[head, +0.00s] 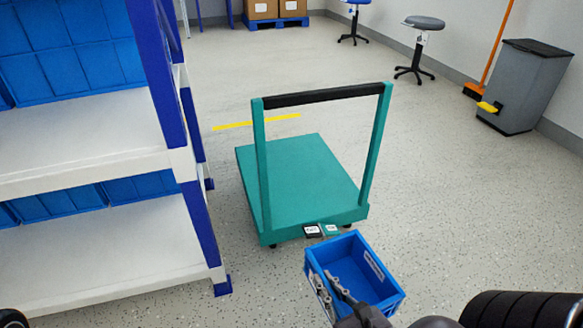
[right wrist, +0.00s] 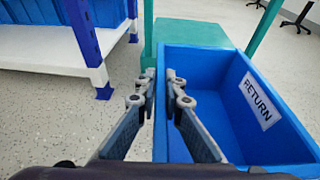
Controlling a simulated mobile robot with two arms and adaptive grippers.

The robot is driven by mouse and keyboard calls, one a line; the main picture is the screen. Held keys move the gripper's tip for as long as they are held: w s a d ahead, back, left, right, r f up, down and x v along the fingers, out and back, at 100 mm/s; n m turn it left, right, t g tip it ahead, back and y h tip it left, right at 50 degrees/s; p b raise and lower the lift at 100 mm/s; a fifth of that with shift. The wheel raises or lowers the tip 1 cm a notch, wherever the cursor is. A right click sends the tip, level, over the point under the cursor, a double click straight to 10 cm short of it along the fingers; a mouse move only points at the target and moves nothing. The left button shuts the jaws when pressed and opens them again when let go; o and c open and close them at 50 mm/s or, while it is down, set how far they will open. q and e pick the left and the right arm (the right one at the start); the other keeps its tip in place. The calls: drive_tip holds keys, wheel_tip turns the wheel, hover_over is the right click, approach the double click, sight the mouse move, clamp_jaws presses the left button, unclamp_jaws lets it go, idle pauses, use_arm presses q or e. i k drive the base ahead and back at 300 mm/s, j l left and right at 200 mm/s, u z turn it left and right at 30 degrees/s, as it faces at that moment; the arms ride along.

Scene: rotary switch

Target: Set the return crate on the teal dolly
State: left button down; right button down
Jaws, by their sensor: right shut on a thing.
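The return crate (head: 345,248) is a blue open box with a white label, held in front of the near edge of the teal dolly (head: 300,175). In the right wrist view the label on the crate (right wrist: 205,75) reads RETURN, and it looks empty. My right gripper (head: 326,282) is shut on the crate's left wall, one finger inside and one outside, as the right wrist view (right wrist: 161,85) shows. The dolly has a flat bare deck and an upright handle with a black bar on its near side. My left gripper is not in view.
A white and blue shelf (head: 90,140) with blue bins stands close on the left. Two small tags lie at the dolly's near edge. A grey bin (head: 525,85), a broom (head: 490,50) and stools (head: 420,45) stand at the back right. Floor right of the dolly is clear.

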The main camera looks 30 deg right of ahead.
sight(296, 192)
drive_tip(key=i+l, duration=0.15)
drive_tip(key=i, duration=0.25)
drive_tip(key=i+l, duration=0.15)
drive_tip(key=i, duration=0.3)
